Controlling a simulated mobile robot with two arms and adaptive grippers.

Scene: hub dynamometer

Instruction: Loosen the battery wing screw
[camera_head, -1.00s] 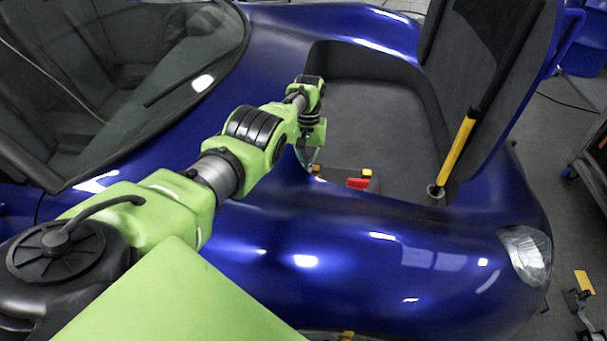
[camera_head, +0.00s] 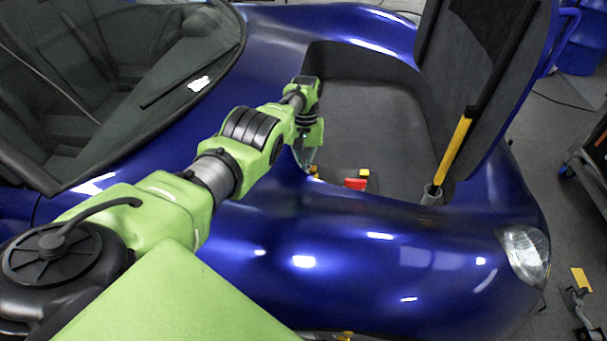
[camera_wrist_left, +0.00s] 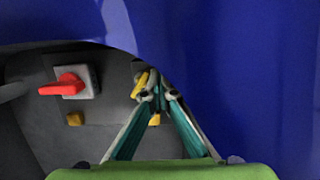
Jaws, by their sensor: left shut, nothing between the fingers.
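A yellow wing-shaped piece (camera_wrist_left: 140,84), which looks like the wing screw, sits in the car's front compartment. It is right beside the fingertips of my left gripper (camera_wrist_left: 156,94). In the wrist view the two teal fingers converge to a point, shut and with nothing held. Whether the tips touch the yellow piece I cannot tell. In the head view my left gripper (camera_head: 309,166) reaches down over the near edge of the compartment, and a little yellow (camera_head: 315,171) shows by its tips. The battery itself is not clearly visible. My right gripper is not in view.
A red rotary switch (camera_wrist_left: 70,85) on a grey plate lies left of the fingers; it also shows in the head view (camera_head: 355,184). Small yellow blocks (camera_wrist_left: 75,119) are nearby. The blue fender (camera_head: 330,240) borders the compartment closely. A yellow-and-black prop (camera_head: 453,155) stands right.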

